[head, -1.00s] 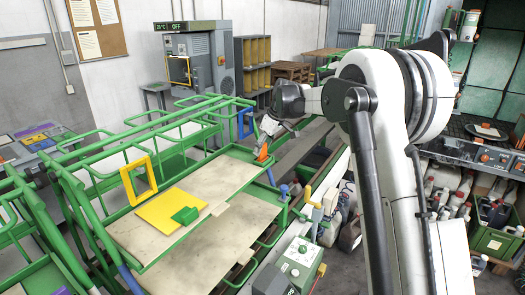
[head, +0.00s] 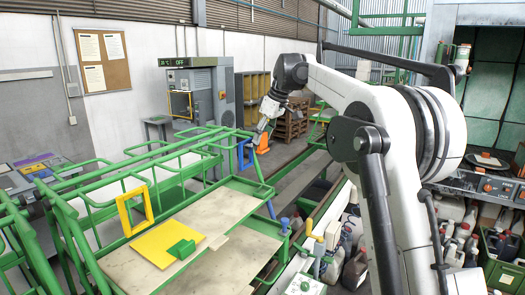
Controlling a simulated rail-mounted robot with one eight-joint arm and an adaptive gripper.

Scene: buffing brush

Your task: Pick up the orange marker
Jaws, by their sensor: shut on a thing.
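The orange marker (head: 263,145) looks like a small cone and hangs at the tip of my gripper (head: 263,130). My gripper is shut on it, pointing down, with the fingers partly hidden by the small scale. The marker is in the air beyond the far right corner of the green cart (head: 262,187), apart from its wooden top (head: 225,207).
On the cart lie a yellow plate (head: 165,243) with a green block (head: 181,249), and a yellow frame (head: 135,211) stands at its left. A blue frame (head: 245,154) is close left of the marker. Bottles and canisters (head: 355,268) crowd the lower right.

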